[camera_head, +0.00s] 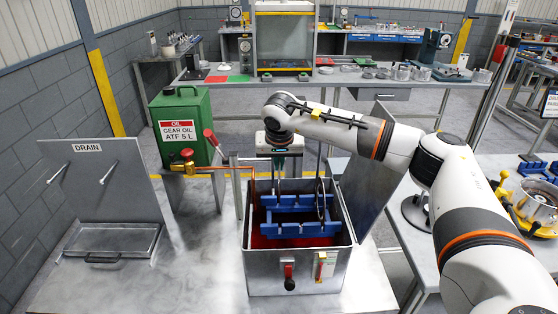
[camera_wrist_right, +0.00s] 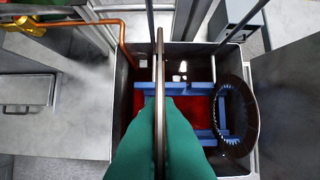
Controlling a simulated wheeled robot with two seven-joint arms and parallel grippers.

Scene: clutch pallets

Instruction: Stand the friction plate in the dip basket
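My right gripper (camera_head: 281,150) is over the tank, pointing down. In the wrist view its green fingers (camera_wrist_right: 165,140) are closed on a thin friction plate (camera_wrist_right: 160,75), seen edge-on and upright. The blue dip basket (camera_head: 290,230) hangs on rods inside the tank; its blue bars also show in the wrist view (camera_wrist_right: 200,88). Another ring-shaped plate (camera_wrist_right: 237,115), toothed inside, stands slightly tilted at the basket's right side; it shows in the head view (camera_head: 320,200). I cannot tell whether the held plate touches the basket. My left gripper is out of view.
The metal tank (camera_head: 265,275) holds red fluid (camera_wrist_right: 199,108). A copper pipe (camera_head: 251,190) runs along its left side. A green oil can (camera_head: 182,125) stands behind left. A drain tray (camera_head: 110,240) lies at left. Bare bench (camera_head: 205,270) lies between tray and tank.

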